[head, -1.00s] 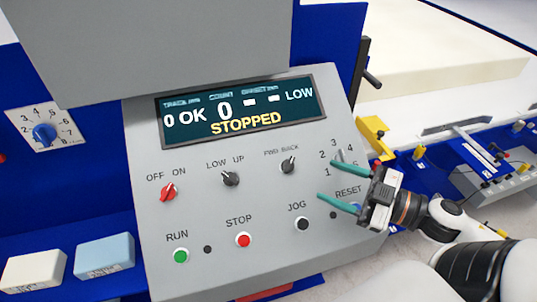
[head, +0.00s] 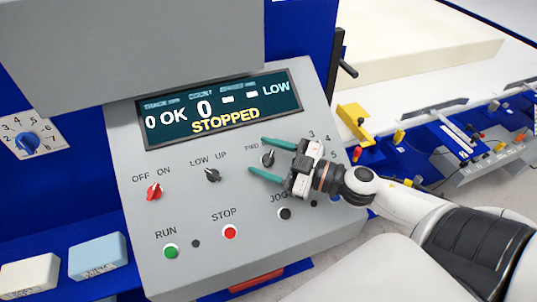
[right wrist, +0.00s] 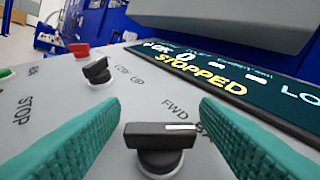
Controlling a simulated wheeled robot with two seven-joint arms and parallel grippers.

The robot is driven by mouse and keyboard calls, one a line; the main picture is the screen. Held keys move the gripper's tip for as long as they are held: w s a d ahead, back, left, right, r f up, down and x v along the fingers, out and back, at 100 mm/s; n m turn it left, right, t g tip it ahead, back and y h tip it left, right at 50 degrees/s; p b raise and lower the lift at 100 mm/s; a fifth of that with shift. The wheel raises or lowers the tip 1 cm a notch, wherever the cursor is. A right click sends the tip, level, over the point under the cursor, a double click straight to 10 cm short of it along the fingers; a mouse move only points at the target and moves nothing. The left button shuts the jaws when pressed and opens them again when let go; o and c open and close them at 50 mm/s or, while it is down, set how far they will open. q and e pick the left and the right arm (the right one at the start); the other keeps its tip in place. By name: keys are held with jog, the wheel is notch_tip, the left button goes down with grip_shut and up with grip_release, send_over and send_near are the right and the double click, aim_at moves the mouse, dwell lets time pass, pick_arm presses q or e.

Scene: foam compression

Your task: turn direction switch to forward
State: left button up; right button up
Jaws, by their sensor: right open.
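The direction switch (head: 268,159) is a black knob on the grey control panel (head: 300,225). In the right wrist view the fingers (right wrist: 160,106) flank the knob with gaps on both sides. The BACK label is partly hidden by a finger. My left gripper is not in view.
The LOW/UP switch (head: 212,175) and the red OFF/ON switch (head: 154,191) sit to the left. Below are the green RUN (head: 171,251), red STOP (head: 230,232) and black JOG (head: 285,213) buttons. The display (head: 220,108) above reads STOPPED.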

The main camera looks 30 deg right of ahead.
jog(key=shift+c, duration=0.2)
jog(key=c, duration=0.9)
jog(key=shift+c, duration=0.2)
